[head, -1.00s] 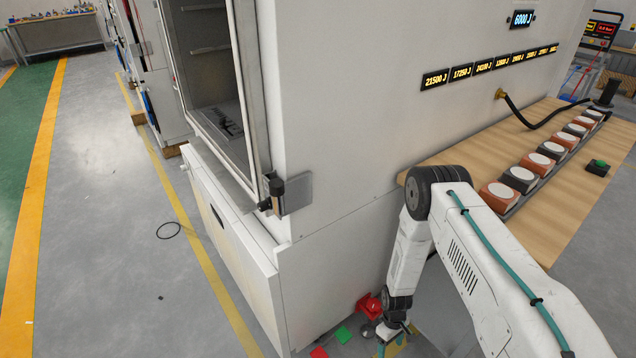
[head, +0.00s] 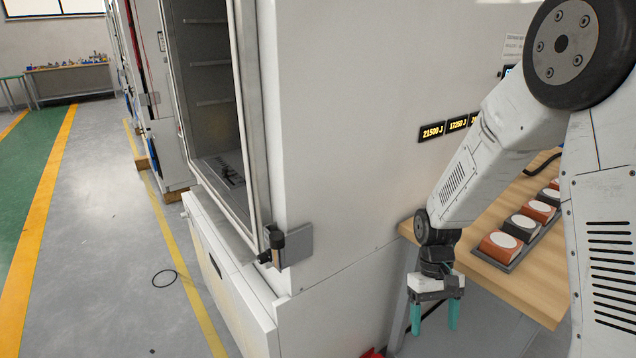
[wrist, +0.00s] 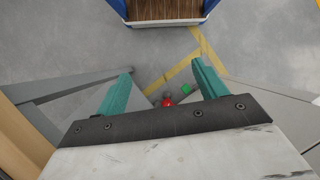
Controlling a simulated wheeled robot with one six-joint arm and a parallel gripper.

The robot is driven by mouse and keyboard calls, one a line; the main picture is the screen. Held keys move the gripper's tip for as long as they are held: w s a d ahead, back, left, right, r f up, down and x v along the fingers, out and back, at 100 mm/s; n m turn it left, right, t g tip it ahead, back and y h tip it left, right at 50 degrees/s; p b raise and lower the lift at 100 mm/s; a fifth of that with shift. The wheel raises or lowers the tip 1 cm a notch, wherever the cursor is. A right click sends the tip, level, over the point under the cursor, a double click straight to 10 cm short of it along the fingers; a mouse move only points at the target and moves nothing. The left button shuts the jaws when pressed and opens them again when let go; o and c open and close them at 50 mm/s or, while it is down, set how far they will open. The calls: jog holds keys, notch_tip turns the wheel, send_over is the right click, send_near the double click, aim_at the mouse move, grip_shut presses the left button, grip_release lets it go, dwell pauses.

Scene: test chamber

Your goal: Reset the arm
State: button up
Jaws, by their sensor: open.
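My gripper (head: 433,316) hangs below my raised arm in the head view, with its teal fingers pointing down. It is open and empty, in front of the wooden table's near corner and right of the white cabinet (head: 340,130). In the wrist view my gripper (wrist: 160,88) shows both teal fingers spread apart. Between and beyond them a red object (wrist: 167,103) and a green patch (wrist: 187,89) lie on the floor below.
A wooden table (head: 530,290) holds a row of red and black blocks with white tops (head: 500,243). The cabinet's tall compartment (head: 212,100) stands open at left. A black ring (head: 164,278) lies on clear grey floor. A blue-edged platform (wrist: 165,12) shows in the wrist view.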

jog(key=s+r+m+t, duration=0.1)
jog(key=s+r+t, duration=0.2)
jog(key=s+r, duration=0.7)
jog(key=s+d+r+m+t, duration=0.1)
jog(key=s+r+t, duration=0.2)
jog(key=s+r, duration=0.7)
jog(key=shift+d+r+t, duration=0.2)
jog(key=shift+r+t, duration=0.1)
jog(key=shift+r, duration=2.9)
